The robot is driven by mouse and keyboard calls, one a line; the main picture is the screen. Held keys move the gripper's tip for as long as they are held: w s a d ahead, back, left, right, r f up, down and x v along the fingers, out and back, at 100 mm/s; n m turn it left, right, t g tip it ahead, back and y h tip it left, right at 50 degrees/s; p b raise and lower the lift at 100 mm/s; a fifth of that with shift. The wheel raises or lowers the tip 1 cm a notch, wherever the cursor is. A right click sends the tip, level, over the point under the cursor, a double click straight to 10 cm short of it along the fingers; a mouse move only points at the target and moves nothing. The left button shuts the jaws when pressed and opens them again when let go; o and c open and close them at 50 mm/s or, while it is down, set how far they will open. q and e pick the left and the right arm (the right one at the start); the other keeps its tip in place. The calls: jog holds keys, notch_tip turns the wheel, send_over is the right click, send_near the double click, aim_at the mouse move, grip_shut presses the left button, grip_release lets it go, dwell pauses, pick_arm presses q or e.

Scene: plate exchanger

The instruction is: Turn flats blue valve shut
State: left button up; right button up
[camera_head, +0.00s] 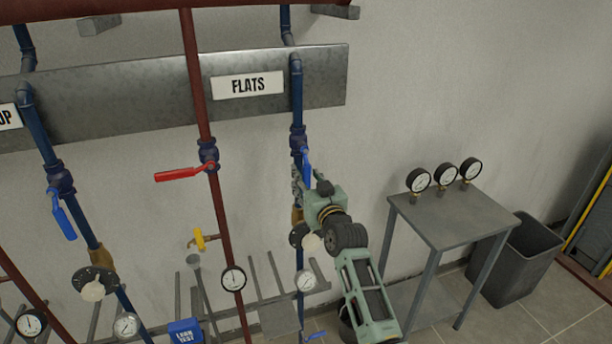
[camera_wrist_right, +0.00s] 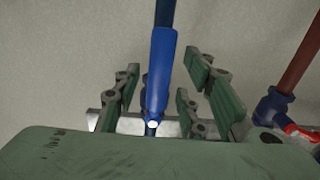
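The FLATS sign (camera_head: 248,85) is on the metal wall panel. To its right runs a vertical blue pipe (camera_head: 297,100) with a blue valve (camera_head: 299,140). The valve's blue lever (camera_head: 306,166) points down, roughly along the pipe. My right gripper (camera_head: 299,183) is at the lever and partly hides its lower part. In the right wrist view the blue lever (camera_wrist_right: 161,72) lies between the two fingers of my right gripper (camera_wrist_right: 160,98), with a gap visible on each side. The right gripper is open. My left gripper is not in view.
A red lever (camera_head: 178,174) sits on the red pipe to the left, and another blue lever (camera_head: 63,215) is further left. Gauges (camera_head: 233,279) stand below. A grey table (camera_head: 455,220) with three gauges and a bin (camera_head: 517,262) are at right.

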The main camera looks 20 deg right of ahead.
jog(key=shift+w, duration=0.55)
jog(key=shift+c, duration=0.4)
grip_shut()
